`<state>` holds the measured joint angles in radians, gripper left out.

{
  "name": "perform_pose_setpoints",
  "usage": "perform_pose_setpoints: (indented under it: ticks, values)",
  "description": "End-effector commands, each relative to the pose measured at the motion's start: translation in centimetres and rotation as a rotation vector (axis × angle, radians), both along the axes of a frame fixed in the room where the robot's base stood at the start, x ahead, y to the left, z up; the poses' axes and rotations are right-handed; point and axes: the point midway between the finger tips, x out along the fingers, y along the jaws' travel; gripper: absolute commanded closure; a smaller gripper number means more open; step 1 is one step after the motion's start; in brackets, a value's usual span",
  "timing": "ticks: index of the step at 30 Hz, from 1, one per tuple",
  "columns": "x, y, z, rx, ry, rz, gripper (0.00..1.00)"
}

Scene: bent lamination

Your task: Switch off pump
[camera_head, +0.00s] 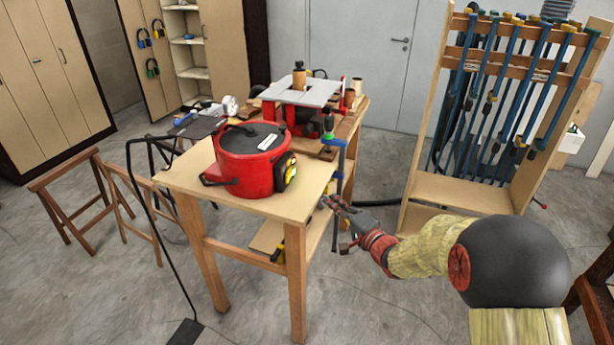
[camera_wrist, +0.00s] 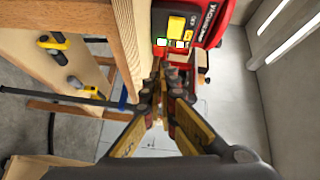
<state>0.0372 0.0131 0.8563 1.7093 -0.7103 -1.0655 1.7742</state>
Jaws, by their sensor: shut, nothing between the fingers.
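The red pump (camera_head: 242,165), a round pot-like body with a black lid, stands on a wooden table. Its dark control panel (camera_head: 286,173) faces right, towards my arm. In the wrist view the red pump (camera_wrist: 218,22) shows at the top, partly cut off, with a yellow screen (camera_wrist: 175,26). My gripper (camera_head: 328,200) is shut and empty beside the table's right edge, below and right of the panel. In the wrist view my gripper (camera_wrist: 167,78) points towards the panel, apart from the buttons.
The wooden table top (camera_head: 190,176) has a blue clamp (camera_head: 339,170) upright at its right edge, close to my gripper. A grey-topped machine (camera_head: 305,92) stands behind. A clamp rack (camera_head: 475,190) is at the right.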

Motion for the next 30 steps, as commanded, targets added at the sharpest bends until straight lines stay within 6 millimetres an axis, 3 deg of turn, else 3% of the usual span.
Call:
perform_pose_setpoints:
  ticks: [5, 20, 30]
  values:
    - [-0.4, 0.6, 1.5, 0.138, 0.021, 0.021, 1.0]
    - [0.0, 0.7, 1.4, 0.158, 0.037, 0.019, 1.0]
    - [4.3, 3.8, 1.2, 0.159, 0.036, 0.02, 1.0]
